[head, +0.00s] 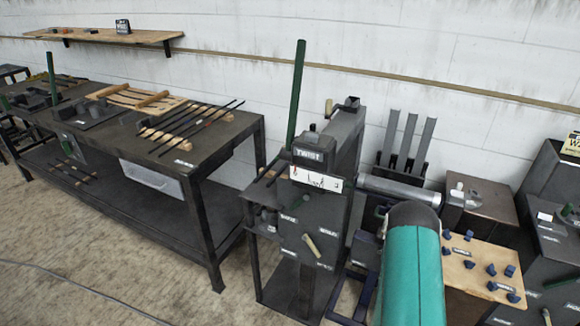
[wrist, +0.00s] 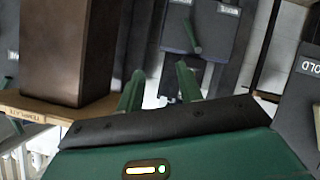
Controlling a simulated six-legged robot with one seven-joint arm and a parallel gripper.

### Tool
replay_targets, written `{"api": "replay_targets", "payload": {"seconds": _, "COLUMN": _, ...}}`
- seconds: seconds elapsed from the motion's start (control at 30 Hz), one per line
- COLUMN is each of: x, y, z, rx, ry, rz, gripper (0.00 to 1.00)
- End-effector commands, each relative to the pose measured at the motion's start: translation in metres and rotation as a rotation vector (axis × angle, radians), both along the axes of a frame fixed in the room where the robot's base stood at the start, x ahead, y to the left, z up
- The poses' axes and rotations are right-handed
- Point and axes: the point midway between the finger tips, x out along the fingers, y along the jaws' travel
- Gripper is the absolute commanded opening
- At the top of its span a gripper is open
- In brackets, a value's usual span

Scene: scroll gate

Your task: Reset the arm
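My gripper (wrist: 160,74) shows in the wrist view. Its two green fingers stand apart with a gap between them, and I see nothing held in the gap. Grey panels with labels and a small green handle (wrist: 192,37) lie beyond the fingers. In the head view my teal arm link (head: 412,268) rises from the bottom edge, right of centre. My gripper cannot be made out in the head view.
A dark machine with a "TWIST" label (head: 308,155) stands left of my arm. A dark workbench (head: 215,148) with rods and wooden pieces stands further left. A wooden board (head: 458,268) with blue knobs is close on the right. Open floor (head: 110,265) lies front left.

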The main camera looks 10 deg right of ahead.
Motion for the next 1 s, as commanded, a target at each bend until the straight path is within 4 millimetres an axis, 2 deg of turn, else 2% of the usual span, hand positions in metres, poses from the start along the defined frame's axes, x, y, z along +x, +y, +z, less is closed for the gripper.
{"api": "replay_targets", "payload": {"seconds": 0.03, "x": 0.016, "y": 0.004, "z": 0.021, "rx": 0.025, "ry": -0.008, "rz": 0.01, "gripper": 0.36}}
{"api": "replay_targets", "payload": {"seconds": 0.2, "x": 0.053, "y": 0.024, "z": 0.077, "rx": 0.122, "ry": -0.004, "rz": 0.043, "gripper": 0.36}}
{"api": "replay_targets", "payload": {"seconds": 0.4, "x": 0.081, "y": 0.056, "z": 0.147, "rx": 0.226, "ry": 0.015, "rz": 0.092, "gripper": 0.36}}
{"api": "replay_targets", "payload": {"seconds": 0.5, "x": 0.088, "y": 0.075, "z": 0.182, "rx": 0.273, "ry": 0.029, "rz": 0.12, "gripper": 0.36}}
{"api": "replay_targets", "payload": {"seconds": 0.63, "x": 0.091, "y": 0.101, "z": 0.228, "rx": 0.33, "ry": 0.052, "rz": 0.156, "gripper": 0.36}}
{"api": "replay_targets", "payload": {"seconds": 0.77, "x": 0.085, "y": 0.129, "z": 0.272, "rx": 0.379, "ry": 0.082, "rz": 0.195, "gripper": 0.36}}
{"api": "replay_targets", "payload": {"seconds": 1.0, "x": 0.053, "y": 0.179, "z": 0.347, "rx": 0.449, "ry": 0.149, "rz": 0.264, "gripper": 0.36}}
